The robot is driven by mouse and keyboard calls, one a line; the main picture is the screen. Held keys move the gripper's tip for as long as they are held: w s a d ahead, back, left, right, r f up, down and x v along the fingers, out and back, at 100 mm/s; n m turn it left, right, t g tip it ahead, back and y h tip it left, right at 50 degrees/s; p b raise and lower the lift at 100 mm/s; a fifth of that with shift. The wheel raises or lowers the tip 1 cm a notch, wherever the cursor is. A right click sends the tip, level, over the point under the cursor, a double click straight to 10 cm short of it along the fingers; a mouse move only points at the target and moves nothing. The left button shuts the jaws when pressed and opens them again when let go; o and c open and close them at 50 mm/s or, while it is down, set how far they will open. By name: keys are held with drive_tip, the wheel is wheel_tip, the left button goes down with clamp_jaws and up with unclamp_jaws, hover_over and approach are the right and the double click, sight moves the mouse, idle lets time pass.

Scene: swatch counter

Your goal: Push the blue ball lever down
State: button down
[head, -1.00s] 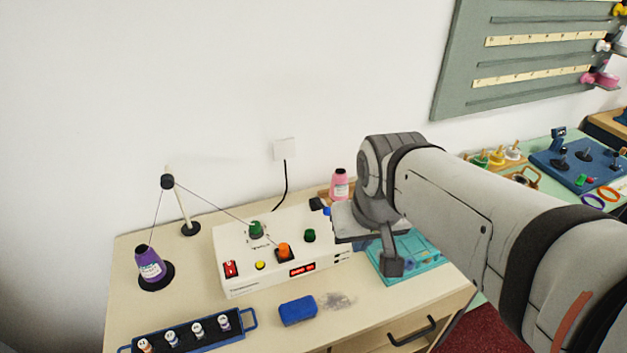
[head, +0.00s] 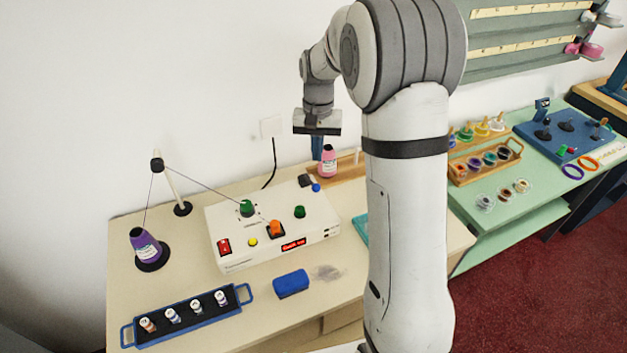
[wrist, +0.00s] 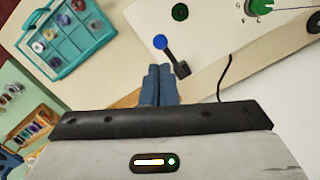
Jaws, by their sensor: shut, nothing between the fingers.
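The blue ball lever shows in the wrist view as a blue ball (wrist: 160,42) on a short black arm, which runs to a black base (wrist: 182,69) at the edge of the white box. In the head view the blue ball (head: 316,188) sits at the back right of the box, beside its black base (head: 305,181). My gripper (head: 317,158) points down, above and a little behind the ball in the head view. In the wrist view its blue fingers (wrist: 158,70) are together and empty, with the tips just short of the ball. I cannot tell whether they touch it.
The white box (head: 275,230) also carries a green knob (head: 247,208), an orange knob (head: 276,228) and a red switch (head: 224,246). A pink bottle (head: 327,162) stands close by my gripper. A teal organiser (wrist: 62,38) lies off to the side. A black cable (wrist: 224,75) runs near the lever.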

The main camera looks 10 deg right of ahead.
drive_tip(key=shift+f, duration=0.15)
drive_tip(key=b, duration=0.5)
hover_over(310, 181)
drive_tip(key=s+d, duration=0.1)
drive_tip(key=s, duration=0.2)
drive_tip(key=shift+f, duration=3.45)
drive_tip(key=shift+f, duration=0.1)
